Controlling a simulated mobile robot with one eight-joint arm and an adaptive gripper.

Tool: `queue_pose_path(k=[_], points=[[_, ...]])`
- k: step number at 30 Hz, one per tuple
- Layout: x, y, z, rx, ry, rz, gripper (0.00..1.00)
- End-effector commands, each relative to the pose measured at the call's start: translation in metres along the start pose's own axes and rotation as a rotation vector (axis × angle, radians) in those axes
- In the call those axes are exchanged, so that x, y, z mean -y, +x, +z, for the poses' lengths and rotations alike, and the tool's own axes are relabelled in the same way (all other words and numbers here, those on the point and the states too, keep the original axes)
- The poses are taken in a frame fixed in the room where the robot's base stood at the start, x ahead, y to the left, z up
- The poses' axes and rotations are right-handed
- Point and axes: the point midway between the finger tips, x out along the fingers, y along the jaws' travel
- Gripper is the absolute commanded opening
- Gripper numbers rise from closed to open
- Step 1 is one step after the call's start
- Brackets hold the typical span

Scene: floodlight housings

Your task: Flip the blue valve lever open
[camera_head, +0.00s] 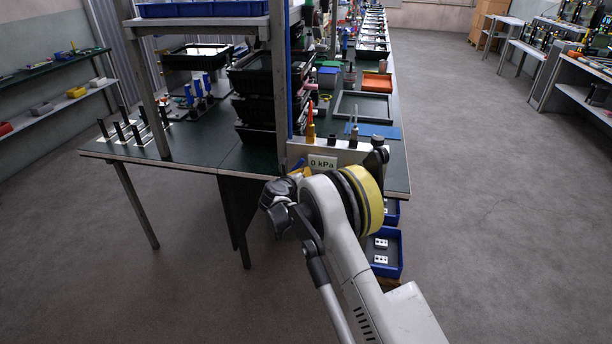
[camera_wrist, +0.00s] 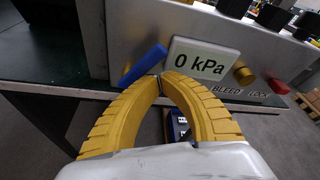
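The blue valve lever (camera_wrist: 143,65) is a flat bar on the front of a grey panel (camera_wrist: 130,25). It slants in the wrist view, its upper right end near a white display (camera_wrist: 203,61) reading "0 kPa". My gripper (camera_wrist: 160,78) has yellow ribbed fingers whose tips meet, with nothing visible between them. The tips are just below and right of the lever; I cannot tell whether they touch it. In the head view, a small blue piece of the lever (camera_head: 299,164) shows left of the display (camera_head: 322,163), and my wrist hides much of the panel's lower part.
Right of the display are a brass knob (camera_wrist: 243,75), a red button (camera_wrist: 278,86) and lettering including "BLEED". The panel stands at the end of a long green-topped bench (camera_head: 225,155) crowded with trays. Blue bins (camera_head: 387,252) sit below. Open floor lies on both sides.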

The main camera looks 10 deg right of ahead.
Motion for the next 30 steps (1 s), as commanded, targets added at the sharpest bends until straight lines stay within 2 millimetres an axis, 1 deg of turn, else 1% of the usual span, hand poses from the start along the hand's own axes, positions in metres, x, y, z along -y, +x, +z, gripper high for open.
queue_pose_path(k=[12, 30], points=[[-0.003, -0.006, 0.018, 0.001, 0.000, 0.001, 0.00], [-0.010, -0.010, 0.029, 0.003, 0.000, 0.002, 0.00]])
